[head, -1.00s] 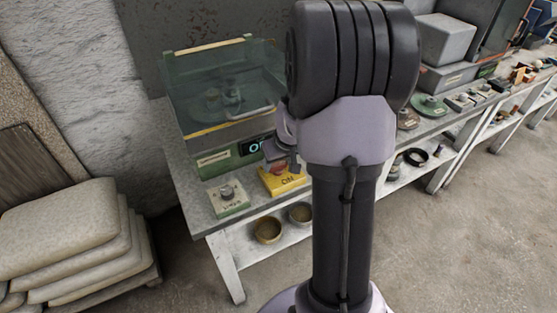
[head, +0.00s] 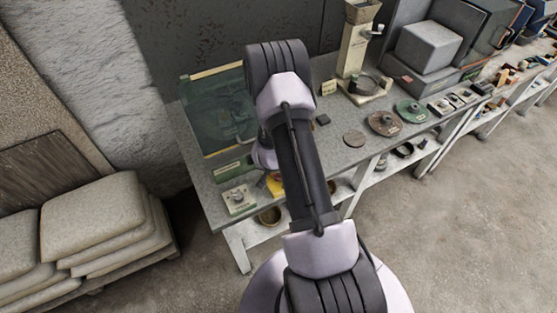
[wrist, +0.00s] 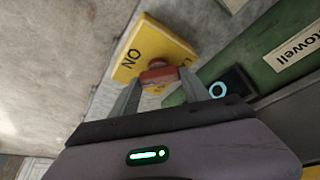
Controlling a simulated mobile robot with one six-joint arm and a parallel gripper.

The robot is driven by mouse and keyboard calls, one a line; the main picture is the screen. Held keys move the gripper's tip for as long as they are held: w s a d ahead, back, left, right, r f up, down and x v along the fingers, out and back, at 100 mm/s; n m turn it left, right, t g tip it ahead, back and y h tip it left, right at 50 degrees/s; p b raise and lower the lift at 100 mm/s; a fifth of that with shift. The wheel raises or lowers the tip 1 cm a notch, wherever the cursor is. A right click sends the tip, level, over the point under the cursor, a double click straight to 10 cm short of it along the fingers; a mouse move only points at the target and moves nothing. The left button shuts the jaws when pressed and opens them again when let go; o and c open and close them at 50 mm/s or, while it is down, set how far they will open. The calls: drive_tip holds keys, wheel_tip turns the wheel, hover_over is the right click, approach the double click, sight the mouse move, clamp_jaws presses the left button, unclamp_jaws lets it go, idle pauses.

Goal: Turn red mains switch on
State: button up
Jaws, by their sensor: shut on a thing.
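In the wrist view, the red switch knob (wrist: 158,76) stands out from a yellow switch box (wrist: 150,45) marked ON. My gripper (wrist: 159,84) is shut on the red knob, one finger on each side. Next to the box is a green panel (wrist: 262,55) with a dark display (wrist: 226,88) showing a lit cyan ring; the rest of its reading is not visible. In the head view, my arm hides the knob, the gripper and most of the yellow box (head: 274,186).
A glass-lidded green machine (head: 212,110) stands behind the switch on the bench (head: 330,140). A bowl (head: 270,215) is on the shelf below. Stacked sacks (head: 95,215) lie at left.

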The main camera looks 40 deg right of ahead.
drive_tip(key=m+p, duration=0.1)
drive_tip(key=p, duration=0.1)
drive_tip(key=r+m+g+p, duration=0.1)
drive_tip(key=p, duration=0.2)
drive_tip(key=shift+w+m+h, duration=0.1)
drive_tip(key=shift+m+h, duration=0.2)
drive_tip(key=shift+m, duration=0.1)
drive_tip(key=m+p, duration=0.1)
drive_tip(key=p, duration=0.1)
drive_tip(key=shift+f+m+g+p, duration=0.15)
drive_tip(key=shift+m+g+p, duration=0.15)
drive_tip(key=shift+m+g, duration=0.1)
drive_tip(key=shift+w+f+m+g+p, duration=0.15)
drive_tip(key=shift+m+g+p, duration=0.1)
drive_tip(key=shift+m, duration=0.3)
drive_tip(key=shift+s+f+m+g+p, duration=0.15)
drive_tip(key=shift+m+p, duration=0.1)
drive_tip(key=shift+m, duration=0.3)
drive_tip(key=shift+w+m+g+b, duration=0.15)
drive_tip(key=shift+m+g+b, duration=0.3)
drive_tip(key=shift+m, duration=0.85)
drive_tip(key=o, duration=1.4)
drive_tip(key=shift+a, duration=0.1)
